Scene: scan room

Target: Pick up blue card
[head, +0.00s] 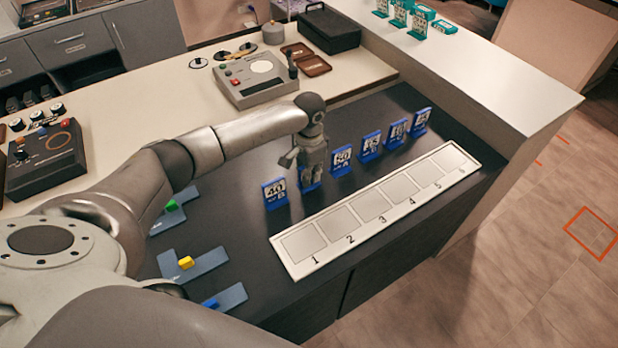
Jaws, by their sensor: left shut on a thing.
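Several blue cards stand upright in a row on the dark counter, each with a white printed face. The leftmost blue card (275,193) reads 40. Other blue cards (342,160), (370,146) and (421,122) stand further right along the row. My left gripper (307,180) points down at the second blue card (312,184) from the left and is shut on it. The gripper hides much of that card, and I cannot tell whether it is off the counter. My right gripper is not in view.
A white strip (331,251) with numbered empty squares lies in front of the cards. Grey holders with green (171,205), yellow (186,262) and blue (210,303) pieces lie at left. A control box (255,80) stands behind. A raised white ledge (470,70) borders the right.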

